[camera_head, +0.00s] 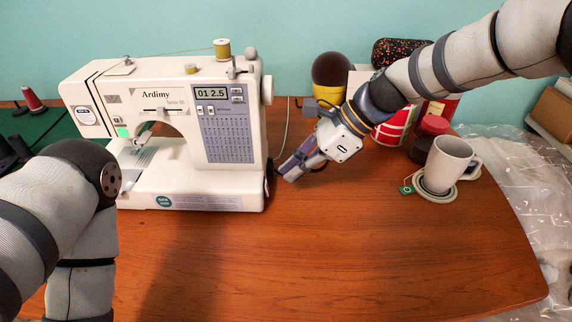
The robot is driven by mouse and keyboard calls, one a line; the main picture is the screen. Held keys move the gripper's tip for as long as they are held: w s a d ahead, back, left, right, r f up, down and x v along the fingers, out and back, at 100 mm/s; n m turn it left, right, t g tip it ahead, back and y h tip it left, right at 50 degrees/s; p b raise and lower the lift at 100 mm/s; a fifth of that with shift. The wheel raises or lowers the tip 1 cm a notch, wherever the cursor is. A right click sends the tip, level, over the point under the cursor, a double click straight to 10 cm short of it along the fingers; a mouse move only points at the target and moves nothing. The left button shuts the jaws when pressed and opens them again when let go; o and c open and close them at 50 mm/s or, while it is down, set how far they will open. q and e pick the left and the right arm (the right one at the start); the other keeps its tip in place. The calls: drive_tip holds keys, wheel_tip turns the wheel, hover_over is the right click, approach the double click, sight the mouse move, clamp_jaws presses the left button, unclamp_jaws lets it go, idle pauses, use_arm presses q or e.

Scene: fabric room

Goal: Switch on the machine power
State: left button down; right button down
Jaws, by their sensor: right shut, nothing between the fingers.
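A white sewing machine (178,182) stands on the wooden table at the left. Its small display (210,93) reads "01 2.5", and a green light (123,132) shows near the needle area. My right gripper (288,172) is shut and empty, pointing down and left beside the machine's lower right side. The power switch is not clearly visible; that side of the machine is turned away and the fingertips are close to it. I cannot tell whether they touch the machine. My left arm shows at the lower left, but its gripper is out of view.
The table (330,250) is clear in front.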

drive_tip(key=v, duration=1.1)
drive_tip(key=shift+w, duration=0.15)
drive_tip(key=shift+a, duration=0.1)
